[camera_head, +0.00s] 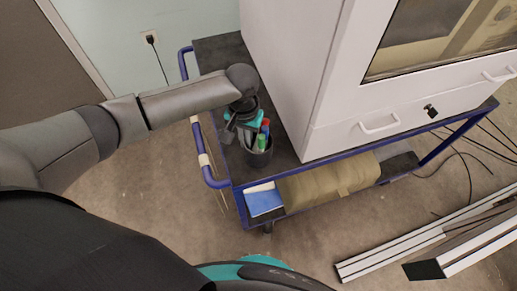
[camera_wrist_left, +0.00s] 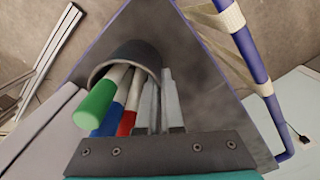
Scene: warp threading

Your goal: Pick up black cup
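The black cup (camera_head: 259,156) stands on the dark top of the blue-framed cart, near its left corner. It holds several markers with green, blue and red caps. The cup also shows in the left wrist view (camera_wrist_left: 128,53), its mouth turned toward the camera. My left gripper (camera_head: 247,138) is over the cup from above. In the left wrist view its two grey fingers (camera_wrist_left: 159,100) are close together at the cup's rim, one on the inner side and one on the outer side, with the wall between them. My right gripper is not in view.
A large white cabinet (camera_head: 290,60) stands on the cart (camera_head: 213,48) just right of the cup. The cart's blue handle (camera_head: 212,178) is at the left. A wrapped bundle (camera_head: 325,185) lies on the lower shelf. Metal profiles (camera_head: 400,248) lie on the floor at lower right.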

